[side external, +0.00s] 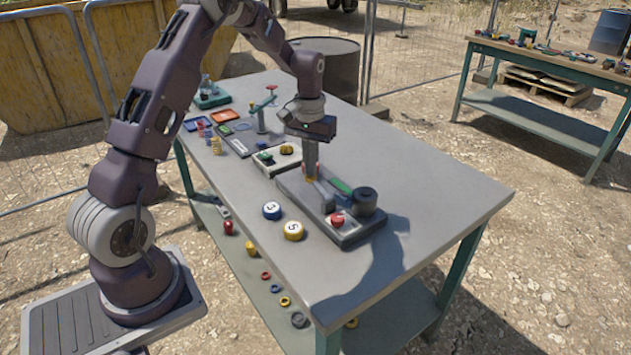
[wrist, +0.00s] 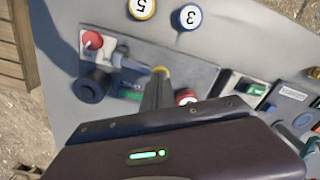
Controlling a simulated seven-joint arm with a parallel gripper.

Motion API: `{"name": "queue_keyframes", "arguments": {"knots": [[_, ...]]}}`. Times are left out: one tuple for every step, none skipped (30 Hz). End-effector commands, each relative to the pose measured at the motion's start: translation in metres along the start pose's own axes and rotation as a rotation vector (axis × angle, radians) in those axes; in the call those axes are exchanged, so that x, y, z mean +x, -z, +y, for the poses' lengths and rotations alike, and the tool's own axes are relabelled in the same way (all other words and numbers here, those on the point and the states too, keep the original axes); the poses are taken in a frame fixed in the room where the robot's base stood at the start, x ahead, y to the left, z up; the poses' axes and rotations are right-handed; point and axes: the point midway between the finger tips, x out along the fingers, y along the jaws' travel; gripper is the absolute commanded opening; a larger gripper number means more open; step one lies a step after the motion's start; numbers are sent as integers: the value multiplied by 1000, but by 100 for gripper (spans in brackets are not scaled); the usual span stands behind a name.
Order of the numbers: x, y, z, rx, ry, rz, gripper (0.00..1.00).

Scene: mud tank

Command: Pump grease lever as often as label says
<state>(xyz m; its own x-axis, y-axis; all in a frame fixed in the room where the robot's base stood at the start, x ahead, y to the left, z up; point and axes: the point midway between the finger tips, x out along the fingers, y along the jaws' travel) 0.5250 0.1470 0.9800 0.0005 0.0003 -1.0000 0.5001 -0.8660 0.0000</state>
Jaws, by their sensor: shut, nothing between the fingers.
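My gripper (side external: 310,178) points down over the rear part of a long grey unit (side external: 348,236) on the table. Its fingers are shut and empty, also in the wrist view (wrist: 159,74); I cannot tell if they touch the unit. The unit carries a red knob (side external: 337,220), a black cylinder (side external: 364,201) and a green strip (side external: 340,186). A red round part (wrist: 186,97) shows beside the fingers in the wrist view, partly hidden by my gripper. I cannot tell for sure which part is the grease lever. No readable pump label shows on the unit.
A blue disc marked 3 (side external: 272,210) and a yellow disc marked 5 (side external: 293,231) lie in front of the unit. A white-framed box (side external: 278,160) and a teal stand with a red-tipped bar (side external: 262,115) stand behind. The table's near right is clear.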

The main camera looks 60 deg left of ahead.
Motion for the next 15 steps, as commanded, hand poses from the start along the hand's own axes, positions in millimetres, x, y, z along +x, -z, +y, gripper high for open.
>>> {"name": "queue_keyframes", "arguments": {"knots": [[2, 0, 0, 0, 0, -1, 0], [3, 0, 0, 0, 0, -1, 0], [4, 0, 0, 0, 0, -2, 0], [5, 0, 0, 0, 0, -2, 0], [6, 0, 0, 0, 0, -2, 0], [8, 0, 0, 0, 0, -1, 0], [9, 0, 0, 0, 0, -1, 0], [10, 0, 0, 0, 0, -1, 0], [12, 0, 0, 0, 0, -2, 0], [13, -1, 0, 0, 0, -2, 0], [14, -1, 0, 0, 0, -2, 0], [15, -1, 0, 0, 0, -3, 0], [16, -1, 0, 0, 0, -3, 0], [17, -1, 0, 0, 0, -3, 0], [19, -1, 0, 0, 0, -2, 0]]}}
